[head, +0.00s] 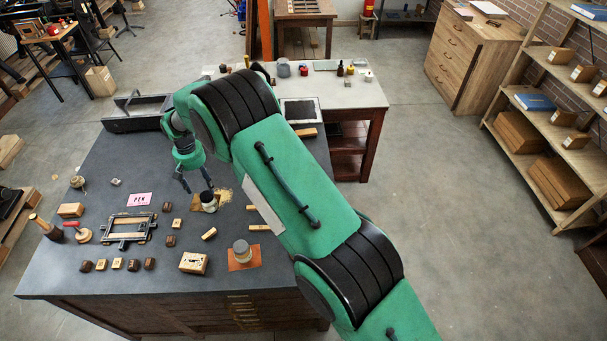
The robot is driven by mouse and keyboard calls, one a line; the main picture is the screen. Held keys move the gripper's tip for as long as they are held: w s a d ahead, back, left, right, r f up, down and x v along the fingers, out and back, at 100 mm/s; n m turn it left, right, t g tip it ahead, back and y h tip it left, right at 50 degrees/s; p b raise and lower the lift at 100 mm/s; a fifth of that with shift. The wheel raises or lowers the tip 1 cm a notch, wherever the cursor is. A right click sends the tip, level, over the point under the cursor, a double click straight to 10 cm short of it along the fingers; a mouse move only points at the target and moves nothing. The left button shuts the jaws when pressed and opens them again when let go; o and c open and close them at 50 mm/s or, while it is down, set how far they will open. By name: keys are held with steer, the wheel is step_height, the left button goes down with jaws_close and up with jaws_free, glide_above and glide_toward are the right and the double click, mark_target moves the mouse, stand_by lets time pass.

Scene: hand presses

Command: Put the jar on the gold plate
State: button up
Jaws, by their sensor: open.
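My gripper (198,188) is open, pointing down over the dark worktable. Its fingertips are just above and to the left of a small dark jar with a whitish top (208,201). The jar stands upright at a gold-coloured, rough-edged plate (225,194); it seems to be on it, though the jar hides part of the plate. Whether a finger touches the jar, I cannot tell. A second, grey-lidded jar (241,248) stands upright on a flat orange-copper square (253,262), nearer the front edge.
A metal frame (128,227), a pink card marked PEN (139,199), a wooden block (193,263) and several small stamps lie around. A pale side table (355,94) stands behind.

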steer(key=shift+r, duration=0.1)
steer(key=shift+w+d+r, duration=0.1)
steer(key=shift+d+r, duration=0.05)
steer(key=shift+r, duration=0.15)
steer(key=s+d+r+m+t, duration=0.1)
steer(key=s+d+r, duration=0.1)
steer(key=d+r, duration=1.05)
steer(key=s+d+r+m+t, duration=0.1)
steer(key=d+r, duration=0.8)
steer(key=r, duration=0.6)
steer(key=s+d+r+m+t, duration=0.1)
steer(key=s+d+r, duration=1.1)
steer(key=d, duration=0.4)
steer(key=s+d+m+t, duration=0.1)
steer(key=s+d, duration=0.7)
steer(key=s, duration=0.5)
steer(key=s+d+m+t, duration=0.1)
steer(key=s+d, duration=0.6)
steer(key=s, duration=0.7)
steer(key=shift+s+d+r+t, duration=0.2)
steer(key=shift+d+r+t, duration=0.1)
steer(key=shift+d+r, duration=0.05)
steer(key=shift+f, duration=0.1)
